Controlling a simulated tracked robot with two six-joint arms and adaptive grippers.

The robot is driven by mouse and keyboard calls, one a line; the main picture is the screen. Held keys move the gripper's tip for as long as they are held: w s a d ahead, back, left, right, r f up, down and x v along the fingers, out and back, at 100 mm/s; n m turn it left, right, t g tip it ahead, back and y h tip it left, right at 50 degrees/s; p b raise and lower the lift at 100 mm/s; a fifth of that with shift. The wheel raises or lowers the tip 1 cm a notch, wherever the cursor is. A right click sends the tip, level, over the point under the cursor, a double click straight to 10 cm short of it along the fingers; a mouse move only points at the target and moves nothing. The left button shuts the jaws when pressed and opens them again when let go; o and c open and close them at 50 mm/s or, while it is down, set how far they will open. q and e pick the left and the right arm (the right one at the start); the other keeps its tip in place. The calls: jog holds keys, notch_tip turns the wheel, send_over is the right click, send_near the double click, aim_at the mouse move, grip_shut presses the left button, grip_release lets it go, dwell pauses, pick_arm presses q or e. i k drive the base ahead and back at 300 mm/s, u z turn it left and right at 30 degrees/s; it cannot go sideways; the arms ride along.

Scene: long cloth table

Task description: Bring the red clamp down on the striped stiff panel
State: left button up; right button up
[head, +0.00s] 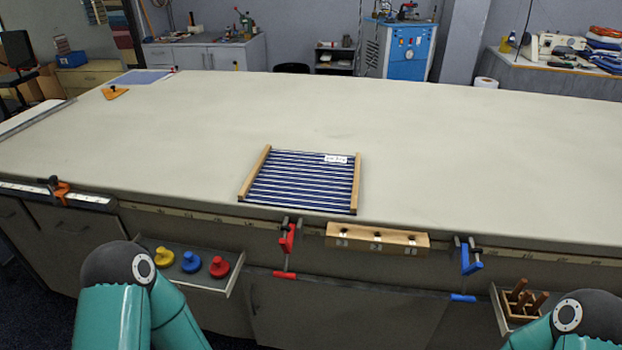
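The striped stiff panel (299,182) lies flat near the table's front edge, left of centre. It has blue and white stripes, wooden bars on its left and right sides and a small white label at its top right. The red clamp (288,240) hangs at the table's front edge just below the panel's lower right part, its red lower end well under the edge. I cannot tell whether its upper jaw touches the panel. My teal arms show at the bottom left and bottom right. Neither gripper is in view.
A blue clamp (469,259) sits on the front edge further right. A wooden block (377,237) is fixed between the clamps. A tray with yellow, blue and red knobs (191,262) is at lower left, a box of wooden pegs (519,302) at lower right. The cloth table (450,150) is mostly clear.

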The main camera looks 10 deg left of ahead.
aim_at(286, 244)
jog(key=u, duration=1.8)
jog(key=i, duration=0.1)
jog(key=z, duration=2.9)
jog(key=k, duration=0.95)
jog(key=u, duration=1.05)
jog(key=i, duration=1.05)
